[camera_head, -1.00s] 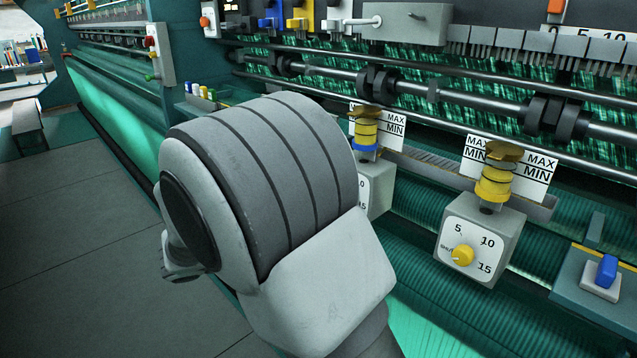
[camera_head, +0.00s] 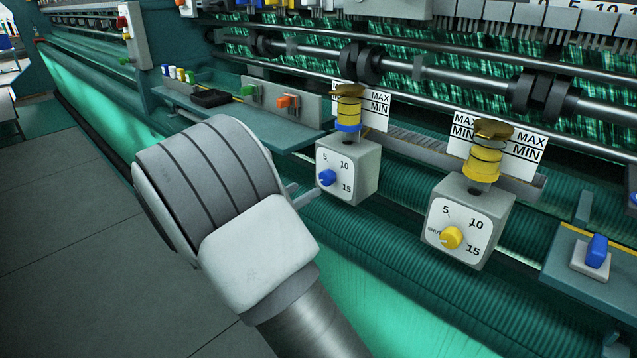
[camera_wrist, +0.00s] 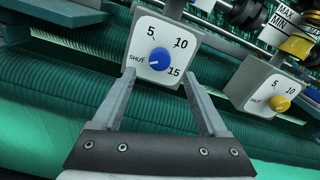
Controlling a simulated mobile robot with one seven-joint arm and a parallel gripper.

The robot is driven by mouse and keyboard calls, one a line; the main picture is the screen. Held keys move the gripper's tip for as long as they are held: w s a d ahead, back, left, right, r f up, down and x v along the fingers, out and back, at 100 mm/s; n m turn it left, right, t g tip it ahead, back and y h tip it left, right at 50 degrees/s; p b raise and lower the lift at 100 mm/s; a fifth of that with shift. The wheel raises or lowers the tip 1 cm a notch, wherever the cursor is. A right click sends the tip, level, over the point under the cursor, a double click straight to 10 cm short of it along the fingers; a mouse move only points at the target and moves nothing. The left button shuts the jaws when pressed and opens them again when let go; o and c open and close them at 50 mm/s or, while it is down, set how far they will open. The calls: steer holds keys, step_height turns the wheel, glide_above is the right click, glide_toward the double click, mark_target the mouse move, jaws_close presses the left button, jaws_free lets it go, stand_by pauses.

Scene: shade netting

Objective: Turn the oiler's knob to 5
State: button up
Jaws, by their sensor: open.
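Two oilers hang on the machine, each a grey box with a dial marked 5, 10 and 15. The left oiler (camera_head: 358,160) has a blue knob (camera_head: 327,178); the right oiler (camera_head: 492,222) has a yellow knob (camera_head: 452,238). In the wrist view the blue knob (camera_wrist: 160,60) is ahead of my gripper (camera_wrist: 163,76), between its spread fingers. Its pale mark points toward SHUT. The yellow knob (camera_wrist: 279,103) is at the right there. My gripper is open and empty, apart from the knob as far as I can tell. In the head view my wrist hides most of it.
A blue switch (camera_head: 597,250) stands on a ledge right of the yellow-knob oiler. A shelf (camera_head: 290,137) with green and orange parts lies left of the blue-knob oiler. Shafts and rails run behind. Green netting lies below; open floor is at left.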

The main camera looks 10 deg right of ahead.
mark_target(324, 179)
steer(key=x, duration=0.6)
steer(key=shift+w+d, duration=0.15)
steer(key=shift+c, duration=0.2)
jaws_close()
